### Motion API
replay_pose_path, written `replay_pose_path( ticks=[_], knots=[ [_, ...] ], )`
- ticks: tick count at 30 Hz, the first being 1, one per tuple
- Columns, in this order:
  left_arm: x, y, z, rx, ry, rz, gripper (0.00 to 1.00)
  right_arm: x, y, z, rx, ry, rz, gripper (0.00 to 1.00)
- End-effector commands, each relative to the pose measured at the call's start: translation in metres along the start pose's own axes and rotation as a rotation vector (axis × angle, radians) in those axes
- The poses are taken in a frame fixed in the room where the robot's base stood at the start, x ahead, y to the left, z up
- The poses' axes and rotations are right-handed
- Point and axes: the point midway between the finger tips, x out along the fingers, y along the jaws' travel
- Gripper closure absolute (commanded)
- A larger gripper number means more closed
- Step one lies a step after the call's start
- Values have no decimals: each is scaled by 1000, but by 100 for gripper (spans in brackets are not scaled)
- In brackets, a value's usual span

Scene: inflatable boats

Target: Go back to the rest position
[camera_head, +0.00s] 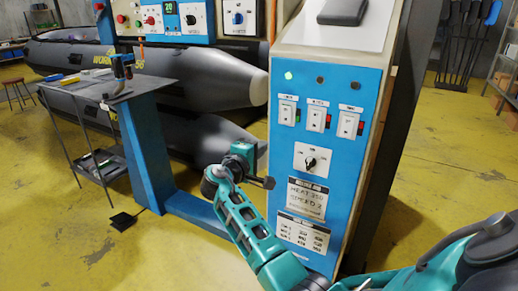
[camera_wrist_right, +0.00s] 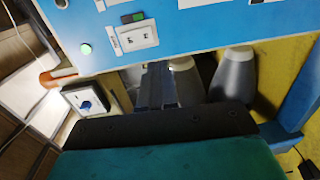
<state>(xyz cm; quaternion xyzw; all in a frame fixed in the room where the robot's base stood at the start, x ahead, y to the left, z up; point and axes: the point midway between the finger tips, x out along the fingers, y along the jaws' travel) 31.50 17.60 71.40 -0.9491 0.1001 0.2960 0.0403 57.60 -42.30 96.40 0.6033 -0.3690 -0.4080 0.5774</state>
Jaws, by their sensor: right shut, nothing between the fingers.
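My right gripper (camera_head: 268,183) is in front of the left edge of the blue control panel (camera_head: 335,235), at the height of its lower half. Its teal arm comes up from the bottom right. In the right wrist view the fingers of the right gripper (camera_wrist_right: 158,85) are together with nothing between them. The panel also shows across the top of that view (camera_wrist_right: 215,25). I cannot tell from the head view how far the gripper is from the panel's edge. My left gripper is not in view.
A grey worktable (camera_head: 140,88) with tools on blue legs stands at the left. Grey inflatable boats (camera_head: 190,75) lie behind it. A second panel box (camera_head: 165,20) is at the top. Yellow floor is open at the right (camera_head: 440,160) and lower left.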

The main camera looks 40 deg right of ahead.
Motion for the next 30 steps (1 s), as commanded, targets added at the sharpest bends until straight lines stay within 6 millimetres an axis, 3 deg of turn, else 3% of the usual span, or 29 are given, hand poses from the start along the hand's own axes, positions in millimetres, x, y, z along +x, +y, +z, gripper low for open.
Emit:
replay_pose_path(
  ticks=[13,17,20,23,27,30],
  knots=[
    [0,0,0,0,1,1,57,0,0,0,0,0,0,100],
    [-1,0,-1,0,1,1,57,-3,-16,1,4,34,-28,100],
    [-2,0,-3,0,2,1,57,-14,-53,3,26,124,-100,100],
    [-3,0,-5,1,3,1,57,-38,-107,9,75,257,-225,100],
    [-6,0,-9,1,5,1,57,-91,-177,27,191,441,-446,100],
    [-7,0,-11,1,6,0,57,-138,-216,46,297,543,-620,100]
  ],
)
